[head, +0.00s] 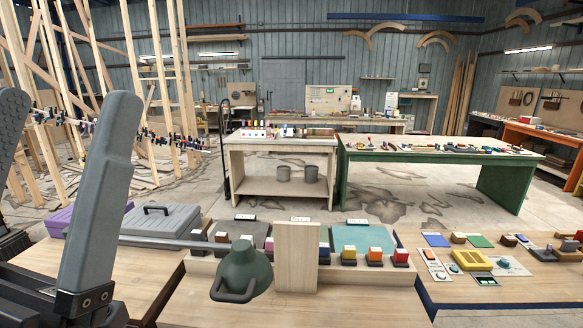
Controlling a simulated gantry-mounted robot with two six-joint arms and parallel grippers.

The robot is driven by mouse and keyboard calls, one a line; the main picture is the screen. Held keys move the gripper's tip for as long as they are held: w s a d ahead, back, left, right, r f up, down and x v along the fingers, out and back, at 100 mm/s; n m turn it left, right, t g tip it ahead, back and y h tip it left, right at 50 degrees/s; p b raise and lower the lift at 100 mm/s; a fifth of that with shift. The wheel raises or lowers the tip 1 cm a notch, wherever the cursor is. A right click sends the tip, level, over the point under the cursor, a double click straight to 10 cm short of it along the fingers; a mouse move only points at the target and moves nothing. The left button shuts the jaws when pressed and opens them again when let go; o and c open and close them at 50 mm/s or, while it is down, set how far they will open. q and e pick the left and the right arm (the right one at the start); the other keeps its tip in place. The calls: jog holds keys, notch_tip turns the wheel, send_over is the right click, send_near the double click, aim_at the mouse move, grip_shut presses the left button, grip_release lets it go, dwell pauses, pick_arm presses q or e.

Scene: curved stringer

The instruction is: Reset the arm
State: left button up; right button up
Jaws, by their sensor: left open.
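My left gripper (68,105) is at the left edge, close to the camera, with its two thick grey fingers pointing up. The fingers stand wide apart, and nothing shows between them; the left finger is partly cut off by the picture edge. Part of my dark arm shows below them at the lower left. The gripper is in front of a wooden bench (160,262) and hides part of it. My right gripper is not in view.
A dark green domed thing with a handle (242,268) and an upright wooden board (297,258) stand at the front bench. A grey case (160,220) is beside my left gripper. A green table (430,157) stands farther back.

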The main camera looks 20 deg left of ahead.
pick_arm(q)
jog(key=w+d+f+g+h, duration=0.1)
jog(key=w+f+g+h, duration=0.1)
jog(key=w+f+g, duration=0.15)
notch_tip(320, 180, up, 32)
jog(key=t+p, duration=0.1)
jog(key=p, duration=3)
jog(key=shift+r+h+p, duration=0.25)
jog(key=shift+h+p, duration=0.05)
jog(key=shift+p, duration=0.1)
jog(key=shift+d, duration=0.1)
